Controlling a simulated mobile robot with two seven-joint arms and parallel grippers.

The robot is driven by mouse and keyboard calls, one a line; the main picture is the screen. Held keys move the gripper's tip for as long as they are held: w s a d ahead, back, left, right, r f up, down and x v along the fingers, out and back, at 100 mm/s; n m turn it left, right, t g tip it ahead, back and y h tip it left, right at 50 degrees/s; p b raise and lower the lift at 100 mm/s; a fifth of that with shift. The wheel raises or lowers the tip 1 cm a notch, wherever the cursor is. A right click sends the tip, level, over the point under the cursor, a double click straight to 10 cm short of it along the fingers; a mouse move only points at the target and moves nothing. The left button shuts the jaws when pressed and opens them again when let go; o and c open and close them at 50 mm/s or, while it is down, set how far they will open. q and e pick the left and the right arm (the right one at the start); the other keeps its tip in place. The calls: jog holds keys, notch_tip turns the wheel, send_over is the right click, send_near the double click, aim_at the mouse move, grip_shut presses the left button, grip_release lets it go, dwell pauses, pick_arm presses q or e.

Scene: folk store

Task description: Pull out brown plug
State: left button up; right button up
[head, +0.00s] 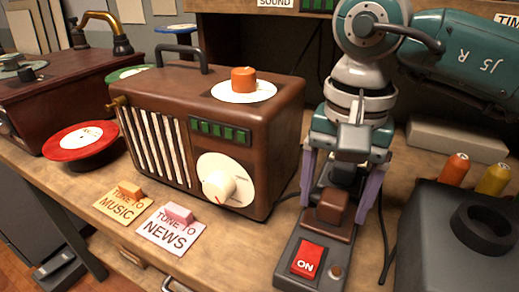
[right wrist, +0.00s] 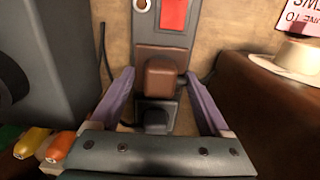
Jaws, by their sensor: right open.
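The brown plug (head: 332,206) sits in a dark grey power strip (head: 317,232) on the wooden bench, just behind the red ON switch (head: 308,259). My right gripper (head: 338,198) is open and reaches down over the strip, with one purple finger on each side of the brown plug. In the right wrist view the brown plug (right wrist: 160,78) stands between the two spread fingers, with visible gaps on both sides. A dark plug (right wrist: 156,121) sits beside it, nearer the palm. My left gripper is not in view.
A brown radio (head: 160,95) stands left of the strip, with an orange knob on top. Two tune cards (head: 170,229) lie in front of it. A dark grey box (head: 440,240) with orange and yellow pegs is close on the right. A cable runs between box and strip.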

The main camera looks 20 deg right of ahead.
aim_at(335, 196)
dwell(0.8)
grip_shut()
dwell(0.5)
jog(key=shift+r, duration=0.15)
jog(key=shift+r+p, duration=0.6)
jog(key=shift+r, duration=0.25)
jog(key=shift+r+p, duration=1.35)
jog(key=shift+r, duration=0.7)
